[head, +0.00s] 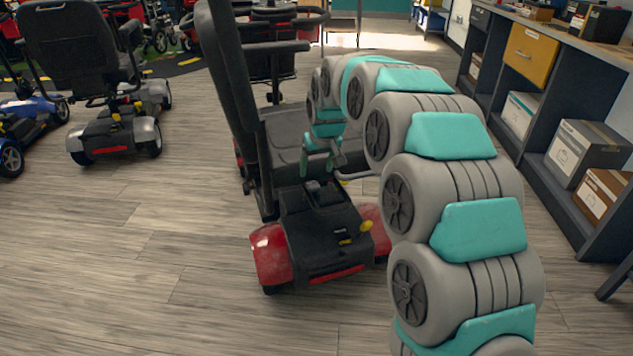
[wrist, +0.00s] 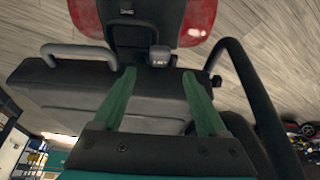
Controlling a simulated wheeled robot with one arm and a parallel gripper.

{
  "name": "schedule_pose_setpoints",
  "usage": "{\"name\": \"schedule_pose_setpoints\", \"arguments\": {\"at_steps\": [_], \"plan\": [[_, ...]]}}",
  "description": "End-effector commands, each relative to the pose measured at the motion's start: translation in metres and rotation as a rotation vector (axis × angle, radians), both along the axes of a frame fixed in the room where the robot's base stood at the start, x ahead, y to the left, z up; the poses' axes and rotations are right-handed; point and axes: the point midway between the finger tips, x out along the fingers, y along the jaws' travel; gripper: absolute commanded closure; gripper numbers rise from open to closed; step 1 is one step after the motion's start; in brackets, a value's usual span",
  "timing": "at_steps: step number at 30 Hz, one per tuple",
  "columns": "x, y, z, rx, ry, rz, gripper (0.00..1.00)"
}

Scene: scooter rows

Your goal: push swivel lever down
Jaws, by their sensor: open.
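The nearest scooter has a black seat (head: 285,140), a black rear cover (head: 315,225) and red fenders (head: 270,255). In the wrist view the gripper (wrist: 158,74) is open above the dark seat (wrist: 75,90). A small grey block with dark marks (wrist: 160,56) shows just past the fingertips, by the seat edge. I cannot tell whether it is the swivel lever.
The tall black backrest (head: 232,90) stands left of my gripper. A grey bar (wrist: 78,50) and a black curved bar (wrist: 240,90) flank the seat. Another scooter (head: 115,130) is at left; shelves (head: 560,100) line the right. The wooden floor at left front is clear.

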Motion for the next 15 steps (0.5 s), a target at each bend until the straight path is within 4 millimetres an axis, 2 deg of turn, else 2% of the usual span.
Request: {"name": "schedule_pose_setpoints", "arguments": {"at_steps": [8, 15], "plan": [[0.007, 0.003, -0.020, -0.001, 0.003, 0.001, 0.25], [0.020, 0.008, -0.056, -0.002, 0.004, 0.001, 0.25]]}}
